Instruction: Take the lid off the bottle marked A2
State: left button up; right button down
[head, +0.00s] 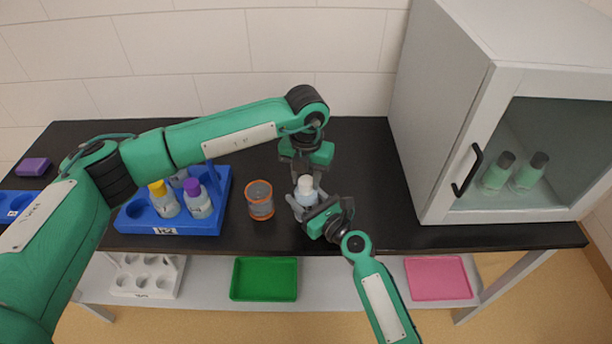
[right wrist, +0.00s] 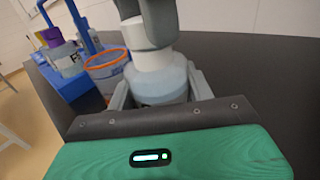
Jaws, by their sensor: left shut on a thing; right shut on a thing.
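A bottle with a pale blue-grey body (right wrist: 165,85) and a white lid (head: 305,183) stands upright over the black table. No marking on it can be read in either view. My right gripper (head: 309,208) is shut on the bottle's body from the front right. My left gripper (head: 304,174) comes down from above and is shut on the white lid; its dark fingers (right wrist: 148,22) show around the lid's top in the right wrist view. The lid appears to sit on the bottle; I cannot tell whether it is loose.
An orange-rimmed clear container (head: 260,200) stands just left of the bottle. A blue rack (head: 172,227) holds bottles with yellow (head: 157,188) and purple (head: 192,187) lids. A cabinet (head: 470,130) with two green bottles stands right. Green (head: 264,279) and pink (head: 438,278) trays lie below.

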aim_at(306, 180)
pick_arm(q)
jog(key=n, duration=1.2)
jog(key=shift+n, duration=0.4)
jog(key=shift+r, duration=0.3)
jog(key=shift+r, duration=0.9)
jog(key=shift+r, duration=2)
pick_arm(e)
jog(key=shift+c, duration=2.4)
grip_release()
